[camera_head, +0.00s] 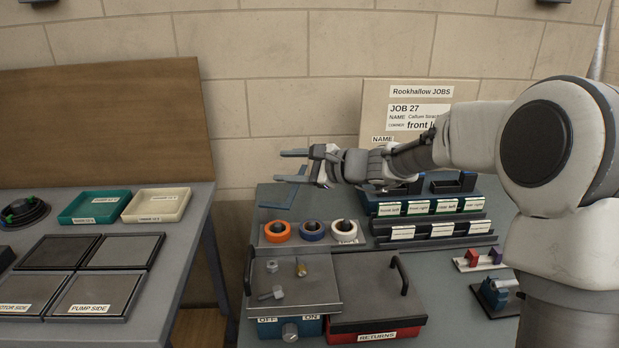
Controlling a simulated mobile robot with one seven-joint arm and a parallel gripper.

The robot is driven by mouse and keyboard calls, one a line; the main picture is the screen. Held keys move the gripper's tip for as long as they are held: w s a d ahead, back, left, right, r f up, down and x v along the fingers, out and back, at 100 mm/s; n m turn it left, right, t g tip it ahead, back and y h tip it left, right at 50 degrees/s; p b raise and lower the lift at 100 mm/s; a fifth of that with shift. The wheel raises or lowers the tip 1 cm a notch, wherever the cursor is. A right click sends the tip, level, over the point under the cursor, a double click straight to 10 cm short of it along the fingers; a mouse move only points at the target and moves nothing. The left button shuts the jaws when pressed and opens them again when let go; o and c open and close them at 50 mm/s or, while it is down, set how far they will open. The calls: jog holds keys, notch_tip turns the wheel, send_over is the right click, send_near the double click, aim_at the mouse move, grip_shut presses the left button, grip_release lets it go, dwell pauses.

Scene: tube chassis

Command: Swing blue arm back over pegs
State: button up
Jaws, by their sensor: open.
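My gripper (293,166) is open and points left above the back of the grey bench. A flat blue bar (277,195), which looks like the blue arm, lies just below and behind the fingers.
Labelled racks (430,231) stand right of the pegs, below my arm. A grey tray with metal parts (292,284) and a red returns box (376,292) with upright handles are in front. A separate table with trays (95,206) stands left across a gap.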

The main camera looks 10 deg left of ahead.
jog(key=w+d+f+m+t+b, duration=0.1)
jog(key=w+f+m+t, duration=0.1)
jog(key=w+f+m, duration=0.2)
jog(key=w+d+f+m+t+b, duration=0.1)
jog(key=w+f+m+t+b, duration=0.1)
jog(key=w+f+m, duration=0.2)
jog(key=w+d+f+m+t+h+b, duration=0.1)
jog(key=w+f+m+t+b, duration=0.1)
jog(key=w+f+m, duration=0.3)
jog(key=shift+w+f, duration=0.35)
jog(key=shift+w, duration=0.3)
jog(key=shift+w+f, duration=0.35)
jog(key=shift+w, duration=0.3)
jog(key=shift+w+t, duration=0.15)
jog(key=shift+t, duration=0.15)
jog(key=shift+x, duration=3.6)
grip_shut()
